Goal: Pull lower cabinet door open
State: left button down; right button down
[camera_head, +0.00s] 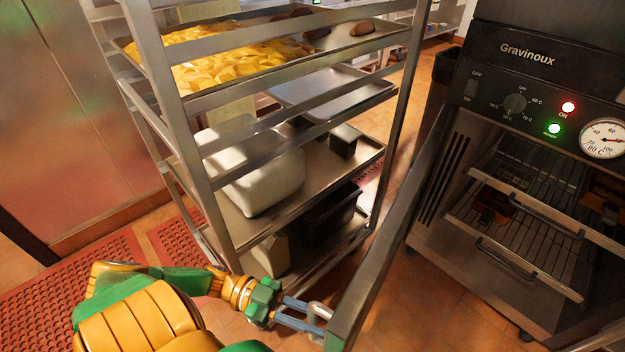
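The black and steel Gravinoux cabinet (510,130) stands at the right, with its wire racks showing inside. Its door (385,245) is swung open toward me and seen nearly edge-on, left of the opening. A pale metal handle (319,309) sticks out near the door's lower end. My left gripper (308,320) is at this handle, its two bluish fingers apart and reaching to the door. I cannot tell whether they grip the handle. My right gripper is not in view.
A metal rack (180,120) with trays of yellow chips and several containers stands close left of the door. Red perforated mats (90,285) lie on the floor at the left. Tiled floor (430,300) shows between the door and the cabinet.

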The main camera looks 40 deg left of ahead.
pick_arm(q)
jog(key=shift+f, duration=0.1)
jog(key=c, duration=0.8)
grip_release()
jog(key=shift+o, duration=0.2)
